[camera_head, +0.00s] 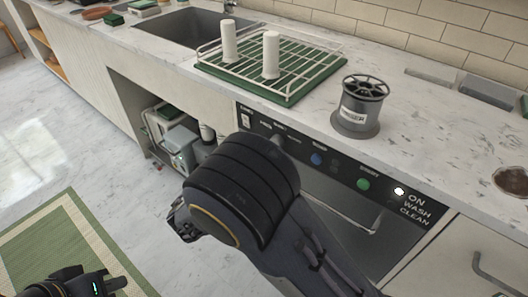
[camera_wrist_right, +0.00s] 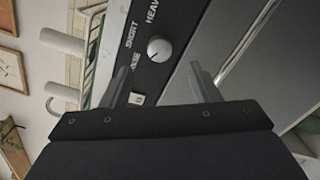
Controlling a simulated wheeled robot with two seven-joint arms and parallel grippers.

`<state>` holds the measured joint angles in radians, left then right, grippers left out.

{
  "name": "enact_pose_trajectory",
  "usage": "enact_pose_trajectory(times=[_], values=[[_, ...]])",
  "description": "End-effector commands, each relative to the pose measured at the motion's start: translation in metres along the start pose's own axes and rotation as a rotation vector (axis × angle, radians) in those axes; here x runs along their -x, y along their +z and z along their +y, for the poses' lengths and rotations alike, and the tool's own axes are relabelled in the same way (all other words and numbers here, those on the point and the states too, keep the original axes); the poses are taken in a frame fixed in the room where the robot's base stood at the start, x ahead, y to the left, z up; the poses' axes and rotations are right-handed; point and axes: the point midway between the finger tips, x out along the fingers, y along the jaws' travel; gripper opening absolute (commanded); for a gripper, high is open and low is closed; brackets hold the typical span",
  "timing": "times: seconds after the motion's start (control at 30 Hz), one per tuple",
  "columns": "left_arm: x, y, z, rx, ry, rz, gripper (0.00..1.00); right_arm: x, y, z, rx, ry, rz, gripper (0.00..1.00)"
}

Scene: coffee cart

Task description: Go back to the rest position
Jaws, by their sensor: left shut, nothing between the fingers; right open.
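My left gripper (camera_head: 118,284) is at the bottom left of the head view, shut and empty above the floor and the green rug. My right arm comes in from the bottom right and crosses in front of the dishwasher (camera_head: 345,205). My right gripper (camera_head: 178,222) is mostly hidden behind its own wrist in the head view. In the right wrist view its two fingers (camera_wrist_right: 160,82) are apart with nothing between them. Beyond them is the dishwasher's control panel (camera_wrist_right: 168,20) with a round knob (camera_wrist_right: 159,49). I cannot tell whether a fingertip touches the panel.
The counter (camera_head: 420,125) holds a dish rack (camera_head: 300,80) with two white cylinders, a dark spool-shaped holder (camera_head: 357,118) and a sink (camera_head: 190,28). An open shelf with grey containers (camera_head: 180,143) is left of the dishwasher. The rug (camera_head: 50,240) and floor at left are clear.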

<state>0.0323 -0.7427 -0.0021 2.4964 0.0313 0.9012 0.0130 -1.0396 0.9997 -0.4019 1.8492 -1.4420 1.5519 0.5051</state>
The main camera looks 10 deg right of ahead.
Motion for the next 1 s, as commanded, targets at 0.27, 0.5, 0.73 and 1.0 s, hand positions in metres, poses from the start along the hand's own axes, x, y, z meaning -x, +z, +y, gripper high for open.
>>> enact_pose_trajectory(times=[0.27,0.5,0.73,1.0], values=[[0.001,0.0,0.0,0.0,0.0,0.0,0.0,0.021,0.0,0.0,0.0,-0.001,0.0,0.56],[0.001,0.0,0.0,0.0,0.0,0.0,0.0,0.021,0.0,0.0,0.0,-0.001,0.0,0.56],[0.001,0.0,0.0,0.0,0.0,0.0,0.0,0.019,0.002,-0.001,-0.001,-0.011,-0.003,0.56],[0.001,0.0,0.0,0.0,0.0,0.0,0.0,-0.03,0.067,-0.05,-0.056,-0.481,-0.068,0.56]])
